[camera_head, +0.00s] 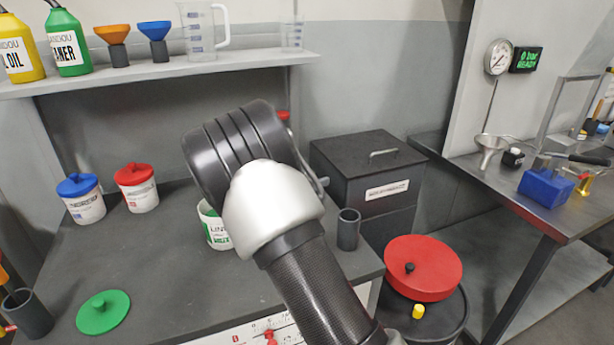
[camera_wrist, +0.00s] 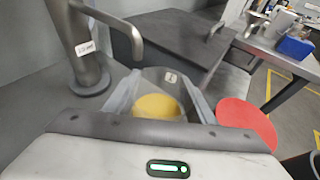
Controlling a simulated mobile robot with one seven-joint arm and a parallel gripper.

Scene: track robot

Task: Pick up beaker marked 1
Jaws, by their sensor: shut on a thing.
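In the wrist view my gripper (camera_wrist: 162,84) is shut on a clear beaker (camera_wrist: 157,107), with a finger along each side of it. Yellow shows within the beaker, at its base or as its contents. A small pale label is on its far side; the mark on it is too small to read surely. In the head view my dark arm and white wrist part cover the middle of the bench, and the gripper and beaker are hidden behind them.
A dark tap-like fixture (camera_wrist: 85,60) stands close at the left in the wrist view. A black lidded box (camera_head: 365,165), a dark cylinder (camera_head: 348,229) and a white-green pot (camera_head: 214,230) are near my arm. A red disc (camera_head: 424,268) lies lower right.

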